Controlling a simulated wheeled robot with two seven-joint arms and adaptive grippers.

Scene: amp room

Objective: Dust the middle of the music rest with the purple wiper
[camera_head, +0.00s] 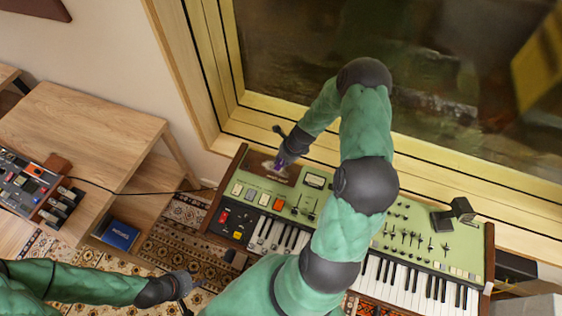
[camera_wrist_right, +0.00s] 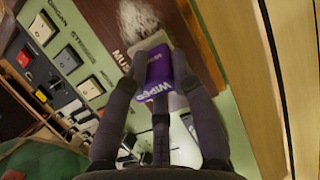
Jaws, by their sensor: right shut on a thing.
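The brown music rest (camera_head: 247,159) is a flat panel at the back left of the green keyboard, and it also shows in the right wrist view (camera_wrist_right: 182,25). A pale grey dust patch (camera_wrist_right: 137,20) lies on it, beyond the wiper's tip. My right gripper (camera_head: 280,160) is over the rest, shut on the purple wiper (camera_wrist_right: 158,72), which has a pale head. The head is at the rest's surface near the dust; I cannot tell whether it touches. My left gripper (camera_head: 188,285) is low at the left, away from the keyboard; its fingers are too small to read.
The green keyboard (camera_head: 462,240) has raised knobs and switches beside the rest. A dark block-like object (camera_head: 453,215) stands on its right part. A wooden window frame (camera_head: 240,118) rises close behind. A wooden table (camera_head: 85,120) and a mixer (camera_head: 28,185) are at the left.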

